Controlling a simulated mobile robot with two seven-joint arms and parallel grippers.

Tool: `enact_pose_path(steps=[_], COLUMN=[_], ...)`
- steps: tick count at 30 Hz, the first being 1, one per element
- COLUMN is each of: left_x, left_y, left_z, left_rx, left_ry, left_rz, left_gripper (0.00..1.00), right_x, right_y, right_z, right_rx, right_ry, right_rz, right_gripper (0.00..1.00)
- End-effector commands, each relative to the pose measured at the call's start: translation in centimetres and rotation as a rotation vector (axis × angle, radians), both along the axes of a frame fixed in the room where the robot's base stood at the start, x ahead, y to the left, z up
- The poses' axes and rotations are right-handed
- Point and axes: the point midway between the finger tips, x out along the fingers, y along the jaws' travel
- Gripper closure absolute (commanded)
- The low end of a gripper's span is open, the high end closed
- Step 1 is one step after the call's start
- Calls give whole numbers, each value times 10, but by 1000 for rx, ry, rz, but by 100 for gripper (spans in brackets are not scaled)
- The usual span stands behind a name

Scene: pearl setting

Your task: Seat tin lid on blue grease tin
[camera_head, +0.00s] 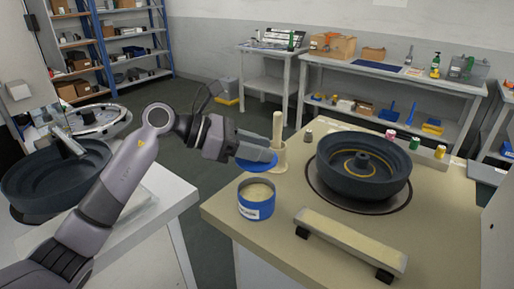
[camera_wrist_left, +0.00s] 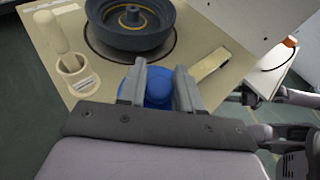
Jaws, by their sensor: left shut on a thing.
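The blue grease tin (camera_head: 257,209) stands open near the left edge of the beige bench, with pale grease inside and a white label. My left gripper (camera_head: 246,147) is shut on the blue tin lid (camera_head: 258,165). The lid is roughly level, above and slightly behind the tin, apart from it. In the left wrist view the lid (camera_wrist_left: 158,92) shows between the two fingers of my left gripper (camera_wrist_left: 159,84). The tin cannot be made out in that view.
A cream holder with an upright stick (camera_head: 278,135) stands just behind the lid. A dark wheel-like part (camera_head: 364,170) sits at the bench centre right. A long pale bar (camera_head: 350,243) lies in front. Small coloured spools (camera_head: 390,134) line the back.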

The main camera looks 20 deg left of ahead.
Motion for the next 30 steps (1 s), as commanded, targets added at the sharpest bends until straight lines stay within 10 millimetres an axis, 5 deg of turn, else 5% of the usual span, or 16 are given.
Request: enact_pose_path(steps=[16,30], left_x=[0,0], left_y=[1,0], left_z=[-2,-37], left_rx=[0,-1], left_ry=[-3,-2], left_rz=[0,0], left_gripper=[94,94], right_x=[0,1], right_y=[0,1], right_z=[-6,-33], right_rx=[0,7], right_ry=[0,5], right_rz=[0,-2], right_gripper=[57,57])
